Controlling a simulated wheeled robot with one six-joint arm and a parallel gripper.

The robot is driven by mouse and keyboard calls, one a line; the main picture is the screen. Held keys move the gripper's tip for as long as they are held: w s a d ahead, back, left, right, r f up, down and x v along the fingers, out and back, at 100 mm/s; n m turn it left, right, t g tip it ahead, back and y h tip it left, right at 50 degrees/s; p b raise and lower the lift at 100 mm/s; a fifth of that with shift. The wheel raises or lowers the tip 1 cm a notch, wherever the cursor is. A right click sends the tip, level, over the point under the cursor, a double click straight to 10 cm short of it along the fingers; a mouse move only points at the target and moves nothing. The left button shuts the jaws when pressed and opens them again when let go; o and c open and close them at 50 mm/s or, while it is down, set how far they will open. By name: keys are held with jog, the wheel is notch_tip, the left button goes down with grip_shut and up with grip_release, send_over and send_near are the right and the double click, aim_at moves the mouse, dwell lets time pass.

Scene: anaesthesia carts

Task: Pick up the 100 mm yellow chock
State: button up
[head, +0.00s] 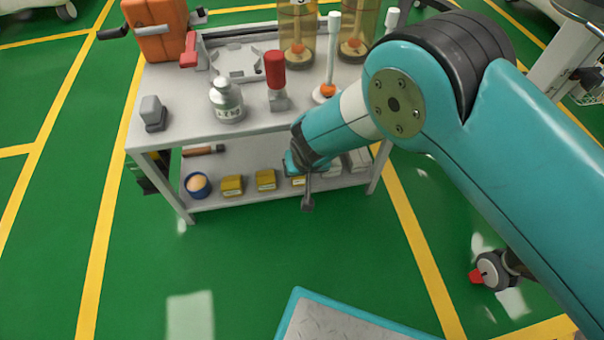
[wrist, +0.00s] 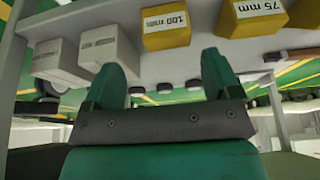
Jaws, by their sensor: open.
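The 100 mm yellow chock (wrist: 166,38) shows in the wrist view with a white "100 mm" label on it. It sits on the cart's lower shelf, between a white block and the 75 mm yellow chock (wrist: 258,22). My gripper (wrist: 163,72) is open and empty, with its two green fingers apart below the 100 mm chock in the picture. The chock lies roughly in line with the gap and beyond the fingertips. In the head view, the yellow chock beside my gripper (head: 297,168) is partly hidden by it.
White blocks (wrist: 110,52) stand beside the 100 mm chock. Green floor in front is clear.

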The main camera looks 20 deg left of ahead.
jog(key=shift+a+f+b, duration=0.3)
jog(key=shift+f, duration=0.05)
jog(key=b+x, duration=0.4)
jog(key=shift+s+a+f, duration=0.15)
jog(key=shift+a+f, duration=0.05)
jog(key=shift+r, duration=0.1)
jog(key=c, duration=1)
jog(key=shift+r, duration=0.15)
jog(key=shift+c, duration=0.2)
